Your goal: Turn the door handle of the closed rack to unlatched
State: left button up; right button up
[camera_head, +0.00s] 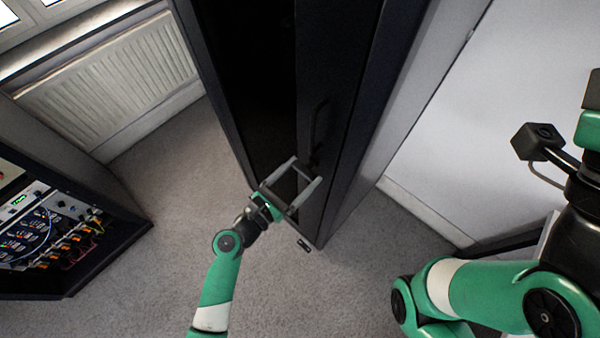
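The closed rack (262,90) is a tall dark cabinet in the upper middle of the head view. Its door handle (317,124) is a slim black bar, upright along the door's right part. My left gripper (307,169) is open, its two grey fingers spread and pointing up toward the handle's lower end. The fingertips overlap the door near that end in the picture; I cannot tell whether they touch it. Nothing shows between the fingers. My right arm shows at the right edge, but its gripper is out of view.
An open rack (75,235) with cables and lit equipment stands at the left. A white radiator (110,80) is on the wall below the window. A pale wall (470,110) rises right of the closed rack. Grey carpet (150,275) in front is mostly clear.

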pick_arm(q)
jog(key=shift+c, duration=1.4)
jog(key=shift+m, duration=0.3)
jog(key=m+b, duration=0.1)
jog(key=m, duration=0.2)
jog(key=shift+f+m+b, duration=0.1)
jog(key=shift+m+b, duration=0.3)
jog(key=m+b, duration=0.2)
jog(key=m, duration=0.2)
jog(key=shift+m, duration=0.3)
jog(key=m+b, duration=0.2)
jog(key=m, duration=0.3)
jog(key=shift+m+b, duration=1.05)
jog(key=shift+m, duration=0.95)
